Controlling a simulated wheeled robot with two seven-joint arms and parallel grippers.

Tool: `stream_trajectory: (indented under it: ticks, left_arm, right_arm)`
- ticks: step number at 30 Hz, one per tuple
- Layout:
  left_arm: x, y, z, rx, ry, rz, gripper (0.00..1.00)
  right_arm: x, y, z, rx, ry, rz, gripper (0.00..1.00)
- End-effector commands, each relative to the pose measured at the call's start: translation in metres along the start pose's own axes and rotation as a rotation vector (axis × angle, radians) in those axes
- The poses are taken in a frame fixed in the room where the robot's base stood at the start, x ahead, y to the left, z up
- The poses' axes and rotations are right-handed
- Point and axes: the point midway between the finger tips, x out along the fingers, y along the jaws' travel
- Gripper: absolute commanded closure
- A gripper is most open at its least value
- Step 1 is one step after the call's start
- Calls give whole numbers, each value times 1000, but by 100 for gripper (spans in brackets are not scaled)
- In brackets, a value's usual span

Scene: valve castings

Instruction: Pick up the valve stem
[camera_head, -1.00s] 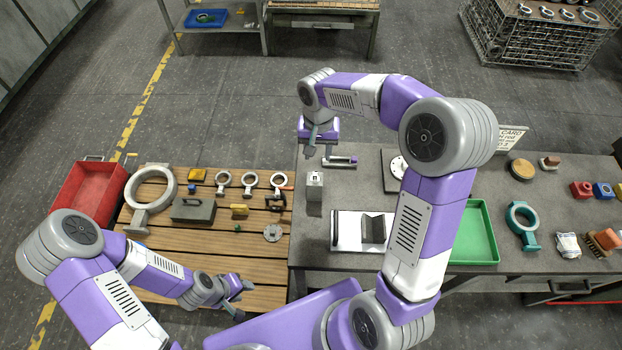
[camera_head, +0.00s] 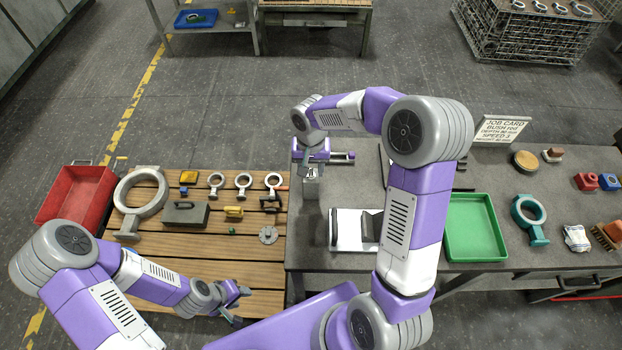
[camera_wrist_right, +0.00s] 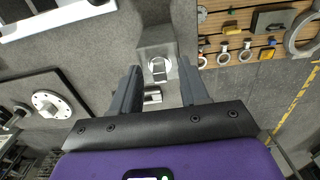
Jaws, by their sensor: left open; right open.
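A grey block (camera_head: 312,188) stands on the grey bench, with a small silver part at its top. In the right wrist view the silver part (camera_wrist_right: 158,68) sits against the block (camera_wrist_right: 157,42); I take it for the valve stem, but its shape is unclear. My right gripper (camera_head: 309,173) is over the block. In the wrist view the right gripper (camera_wrist_right: 160,72) has its open fingers either side of the silver part, with gaps showing; contact cannot be told. A second small silver piece (camera_wrist_right: 152,97) shows between the fingers. My left gripper (camera_head: 240,300) is open and empty near the wooden table's front.
A white fixture (camera_head: 347,228) stands in front. A green tray (camera_head: 475,228) is to the right. The wooden table (camera_head: 190,262) holds rings and a grey box; a red bin (camera_head: 75,195) stands left.

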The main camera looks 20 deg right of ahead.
Motion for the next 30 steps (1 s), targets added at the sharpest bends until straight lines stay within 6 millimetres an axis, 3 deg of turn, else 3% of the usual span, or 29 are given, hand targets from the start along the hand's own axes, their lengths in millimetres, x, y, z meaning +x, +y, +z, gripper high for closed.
stream_trajectory:
  ticks: [5,14,30]
  left_arm:
    - [0,0,0,0,0,0,57]
    - [0,0,0,0,0,0,57]
    - [-2,1,0,0,0,0,57]
  right_arm:
    - [-1,0,0,0,2,-1,55]
    - [-1,0,0,0,1,-1,100]
    - [-9,0,-1,1,3,-1,100]
